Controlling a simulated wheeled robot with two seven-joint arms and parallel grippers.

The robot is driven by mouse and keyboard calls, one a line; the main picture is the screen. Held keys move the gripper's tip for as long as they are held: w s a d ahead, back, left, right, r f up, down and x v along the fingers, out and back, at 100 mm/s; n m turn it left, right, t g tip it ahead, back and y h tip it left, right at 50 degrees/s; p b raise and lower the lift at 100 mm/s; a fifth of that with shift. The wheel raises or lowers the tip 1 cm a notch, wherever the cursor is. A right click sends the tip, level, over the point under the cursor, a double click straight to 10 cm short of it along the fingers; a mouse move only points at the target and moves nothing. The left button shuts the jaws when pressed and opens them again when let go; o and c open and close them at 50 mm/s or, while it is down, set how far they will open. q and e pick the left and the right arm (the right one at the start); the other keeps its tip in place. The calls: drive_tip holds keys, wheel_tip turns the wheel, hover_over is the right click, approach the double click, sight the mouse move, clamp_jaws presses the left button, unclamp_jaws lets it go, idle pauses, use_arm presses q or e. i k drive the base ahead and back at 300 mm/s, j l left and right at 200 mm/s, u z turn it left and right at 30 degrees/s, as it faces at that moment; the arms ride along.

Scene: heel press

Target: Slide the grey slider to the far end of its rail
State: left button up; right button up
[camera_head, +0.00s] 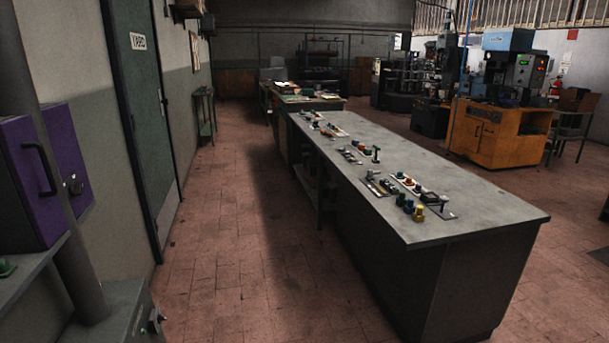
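A long grey-topped bench (450,194) runs away from me through the middle of the view. Several small control panels lie along its left side. The nearest group has a narrow panel (376,187) with strips that look like rails, and a small greyish block shows at its far end. Several more rail-like panels lie farther along the bench. They are too small to tell which one carries the grey slider or where it stands on its rail. Neither of my grippers is in view.
Several coloured knobs (409,204) stand near the bench's close end, with a dark upright lever (376,154) behind them. A purple cabinet (40,178) hangs at the left by a dark green door (146,110). The tiled floor (225,250) left of the bench is clear. An orange machine cabinet (488,135) stands right.

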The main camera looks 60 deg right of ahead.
sight(369, 176)
drive_tip(key=z, duration=2.5)
drive_tip(key=i+j+u, duration=0.3)
drive_tip(key=i, duration=0.75)
drive_tip(key=i+l+u, duration=0.1)
drive_tip(key=i+u, duration=0.15)
drive_tip(key=i, duration=0.75)
drive_tip(key=i+z, duration=0.2)
drive_tip(key=i, duration=0.25)
drive_tip(key=i+j+z, duration=0.25)
drive_tip(key=i, duration=0.25)
drive_tip(key=i+j+z, duration=0.2)
drive_tip(key=i, duration=0.25)
drive_tip(key=l, duration=0.1)
